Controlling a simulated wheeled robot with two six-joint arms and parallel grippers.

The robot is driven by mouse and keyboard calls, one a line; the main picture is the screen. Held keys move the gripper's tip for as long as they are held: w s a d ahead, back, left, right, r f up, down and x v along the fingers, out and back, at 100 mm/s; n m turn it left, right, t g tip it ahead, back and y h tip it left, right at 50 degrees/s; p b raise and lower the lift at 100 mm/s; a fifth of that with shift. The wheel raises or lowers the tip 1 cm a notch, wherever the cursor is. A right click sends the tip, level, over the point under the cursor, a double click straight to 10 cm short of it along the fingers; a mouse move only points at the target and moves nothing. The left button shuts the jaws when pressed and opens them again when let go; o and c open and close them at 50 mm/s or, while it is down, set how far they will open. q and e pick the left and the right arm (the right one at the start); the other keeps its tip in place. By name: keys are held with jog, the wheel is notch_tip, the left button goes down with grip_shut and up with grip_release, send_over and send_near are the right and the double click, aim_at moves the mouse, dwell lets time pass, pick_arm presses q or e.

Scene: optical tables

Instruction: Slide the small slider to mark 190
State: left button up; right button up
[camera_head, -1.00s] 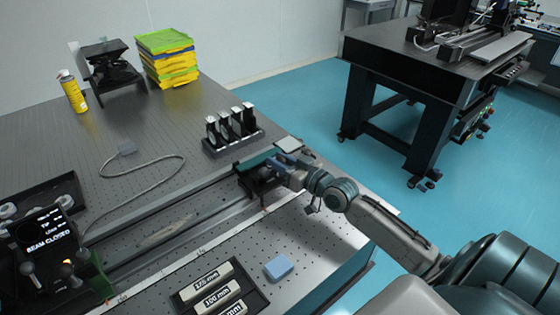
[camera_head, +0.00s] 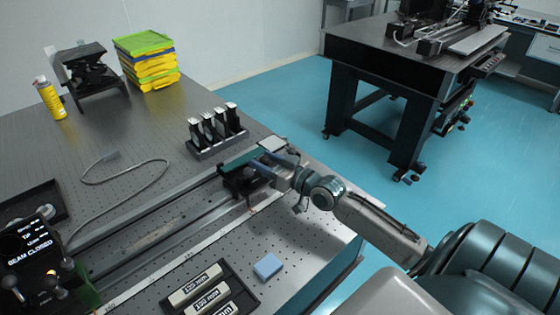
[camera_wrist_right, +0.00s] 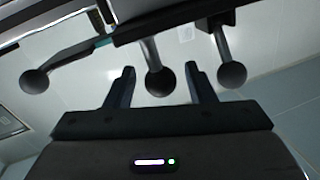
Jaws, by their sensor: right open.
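A dark slider (camera_head: 238,183) sits near the right end of a twin-rail track (camera_head: 150,235) on the optical table. A pale scale strip (camera_head: 172,266) runs along the near side; its small marks are too blurred to read. My right gripper (camera_head: 272,166) is at the slider's right side in the head view. In the right wrist view my right gripper (camera_wrist_right: 161,84) is open, its fingers on either side of a dark ball knob (camera_wrist_right: 160,83) on a short stem. I cannot tell whether they touch it. Two more ball knobs (camera_wrist_right: 34,81) (camera_wrist_right: 232,74) flank the fingers. My left gripper is not in view.
A rack of dark upright holders (camera_head: 217,143) stands behind the track. A blue block (camera_head: 267,266) and a tray of labelled bars (camera_head: 230,276) lie in front. A device with a "BEAM CLOSED" screen (camera_head: 30,250) stands at the left end. A cable (camera_head: 125,180) lies behind the rails.

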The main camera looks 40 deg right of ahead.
jog(key=shift+p+v, duration=0.55)
jog(key=shift+v, duration=0.6)
pick_arm(q)
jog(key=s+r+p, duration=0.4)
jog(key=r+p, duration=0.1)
jog(key=p, duration=0.1)
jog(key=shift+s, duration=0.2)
pick_arm(e)
jog(key=v, duration=0.8)
